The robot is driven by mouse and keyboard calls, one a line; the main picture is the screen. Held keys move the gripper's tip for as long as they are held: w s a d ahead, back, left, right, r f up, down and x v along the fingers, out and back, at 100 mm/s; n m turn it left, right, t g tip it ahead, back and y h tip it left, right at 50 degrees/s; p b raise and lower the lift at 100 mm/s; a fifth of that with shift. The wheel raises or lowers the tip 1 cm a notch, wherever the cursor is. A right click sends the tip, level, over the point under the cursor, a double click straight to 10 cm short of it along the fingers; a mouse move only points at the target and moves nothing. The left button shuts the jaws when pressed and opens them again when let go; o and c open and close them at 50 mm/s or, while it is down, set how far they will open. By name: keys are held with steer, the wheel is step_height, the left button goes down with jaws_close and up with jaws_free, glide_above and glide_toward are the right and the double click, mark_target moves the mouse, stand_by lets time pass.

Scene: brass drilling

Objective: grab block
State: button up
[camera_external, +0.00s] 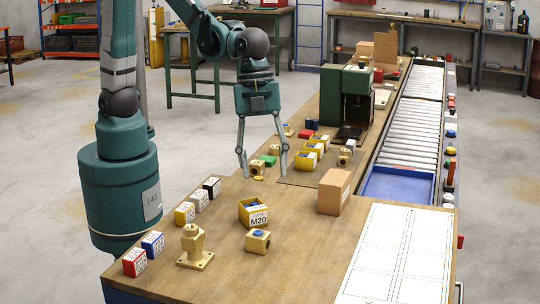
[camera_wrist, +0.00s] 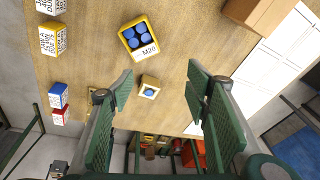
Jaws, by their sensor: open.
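A small brass-coloured block (camera_external: 258,247) with a blue round top lies on the wooden workbench (camera_external: 290,240). In the wrist view the block (camera_wrist: 149,90) shows between my two fingers, near the tip of the left one. My gripper (camera_external: 263,176) points down over the bench with its fingers wide apart and nothing between them. In the wrist view my gripper (camera_wrist: 160,75) is open, with green ribbed pads. In the external view the block stands nearer the camera than the fingers. I cannot tell the exact height of the fingertips above the bench.
A yellow M20 box (camera_external: 253,212) holding blue round pieces stands close to the block. A brass fitting (camera_external: 194,246) on a square base stands to its left. A cardboard box (camera_external: 334,191) stands behind right. Small labelled boxes (camera_external: 152,244) line the left edge.

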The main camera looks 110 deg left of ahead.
mark_target(258, 233)
steer(key=w+d+f+m+p, duration=0.1)
steer(key=d, duration=0.2)
steer(key=w+d+f+m+g+p, duration=0.1)
steer(key=d+f+m+p, duration=0.1)
steer(key=d, duration=0.2)
steer(key=d+f+m+g+p, duration=0.1)
steer(key=d+f, duration=0.1)
steer(key=d, duration=0.1)
steer(key=shift+w+d+m+p, duration=0.2)
steer(key=shift+w+m+p, duration=0.2)
steer(key=shift+f, duration=0.15)
steer(key=shift+d+f, duration=0.2)
steer(key=shift+f, duration=0.95)
steer(key=shift+f, duration=0.15)
steer(key=shift+d+f, duration=0.25)
steer(key=shift+f, duration=0.95)
steer(key=shift+d+f, duration=0.2)
steer(key=shift+f, duration=1)
steer(key=shift+c, duration=0.5)
